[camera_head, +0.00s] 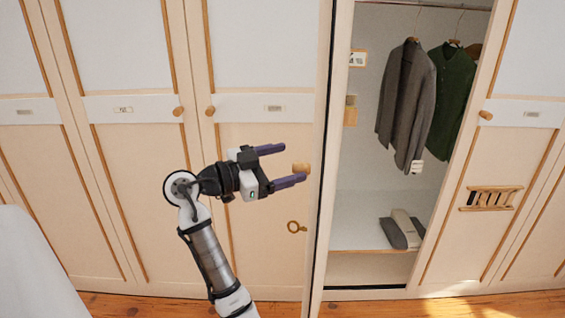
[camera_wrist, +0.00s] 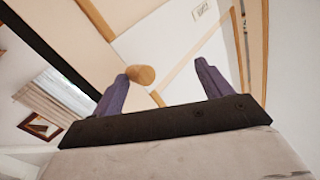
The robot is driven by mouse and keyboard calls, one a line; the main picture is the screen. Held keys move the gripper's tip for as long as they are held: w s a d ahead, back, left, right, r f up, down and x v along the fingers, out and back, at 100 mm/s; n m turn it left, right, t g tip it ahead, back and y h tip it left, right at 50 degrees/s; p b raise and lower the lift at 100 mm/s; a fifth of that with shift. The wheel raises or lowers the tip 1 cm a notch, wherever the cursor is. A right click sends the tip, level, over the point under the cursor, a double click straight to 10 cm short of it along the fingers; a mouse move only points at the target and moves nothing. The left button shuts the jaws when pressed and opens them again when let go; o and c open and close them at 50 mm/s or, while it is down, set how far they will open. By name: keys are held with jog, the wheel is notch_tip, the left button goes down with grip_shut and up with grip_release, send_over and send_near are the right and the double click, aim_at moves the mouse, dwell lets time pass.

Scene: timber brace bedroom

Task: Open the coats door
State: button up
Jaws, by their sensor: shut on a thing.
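A wardrobe compartment (camera_head: 375,215) stands open in the head view, with a grey jacket (camera_head: 405,100) and a dark green jacket (camera_head: 452,95) hanging inside. The pale panelled door (camera_head: 265,75) left of the opening has a label and a dark right edge. My gripper (camera_head: 284,166) is in front of this door, at a wooden knob (camera_head: 301,170).
More panelled doors with knobs stand left (camera_head: 120,70) and right (camera_head: 530,60). Shoes or similar items (camera_head: 402,230) lie on the compartment's shelf. A strip of wooden floor (camera_head: 130,305) shows at the bottom.

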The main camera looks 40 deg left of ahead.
jog(key=shift+w+a+f, duration=0.15)
jog(key=shift+f, duration=0.1)
jog(key=shift+c, duration=0.3)
jog(key=shift+s+a, duration=0.1)
jog(key=shift+s, duration=0.1)
jog(key=shift+c, duration=0.5)
jog(key=b+v, duration=0.3)
jog(key=v, duration=1)
jog(key=shift+s+r, duration=0.2)
jog(key=shift+s, duration=0.15)
jog(key=shift+c, duration=0.6)
